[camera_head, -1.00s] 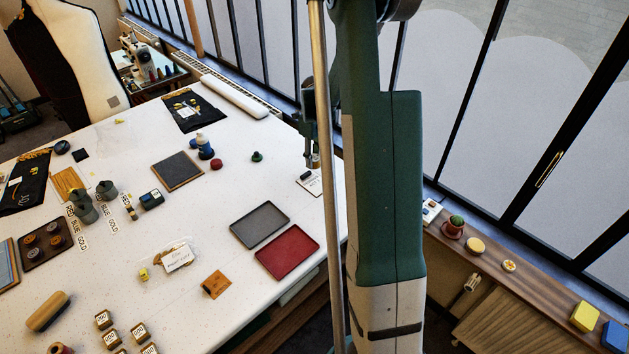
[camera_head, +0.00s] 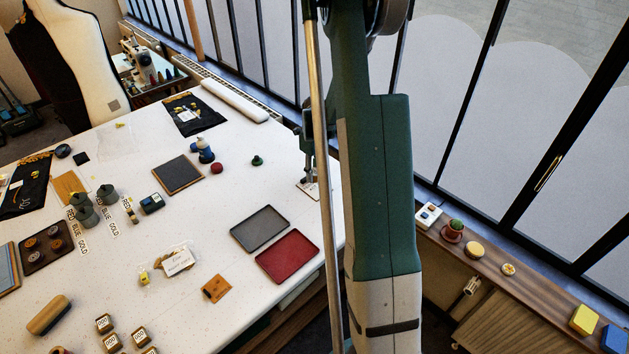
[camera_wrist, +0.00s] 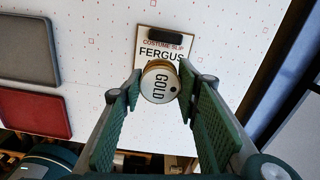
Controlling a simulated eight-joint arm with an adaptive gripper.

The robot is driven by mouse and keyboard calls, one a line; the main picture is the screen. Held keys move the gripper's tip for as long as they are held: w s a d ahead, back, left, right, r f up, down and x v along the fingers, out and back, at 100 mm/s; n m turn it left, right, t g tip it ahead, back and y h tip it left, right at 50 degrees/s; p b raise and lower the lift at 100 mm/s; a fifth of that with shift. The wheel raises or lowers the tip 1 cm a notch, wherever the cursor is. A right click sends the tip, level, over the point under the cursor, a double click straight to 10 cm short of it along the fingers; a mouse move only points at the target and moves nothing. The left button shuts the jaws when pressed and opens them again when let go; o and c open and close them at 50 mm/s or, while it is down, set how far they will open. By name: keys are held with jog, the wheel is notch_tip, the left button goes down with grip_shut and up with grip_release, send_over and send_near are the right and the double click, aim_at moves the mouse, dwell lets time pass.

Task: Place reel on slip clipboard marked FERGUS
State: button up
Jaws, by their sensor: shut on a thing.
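I cannot tell whether the reel touches the clipboard. In the head view my gripper (camera_head: 309,168) is over the clipboard (camera_head: 313,193) near the table's right edge; the reel is hard to make out there.
A grey tray (camera_head: 259,227) and a red tray (camera_head: 287,258) lie nearer on the table. A small green object (camera_head: 257,161) and a red one (camera_head: 217,168) stand to the left.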

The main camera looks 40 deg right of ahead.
aim_at(314, 187)
jog(key=shift+f, duration=0.3)
jog(key=shift+f+p, duration=0.35)
jog(key=shift+f, duration=1.75)
jog(key=shift+f, duration=0.15)
jog(key=o, duration=0.9)
jog(key=shift+r, duration=0.2)
jog(key=shift+r+b, duration=0.95)
jog(key=shift+r, duration=5)
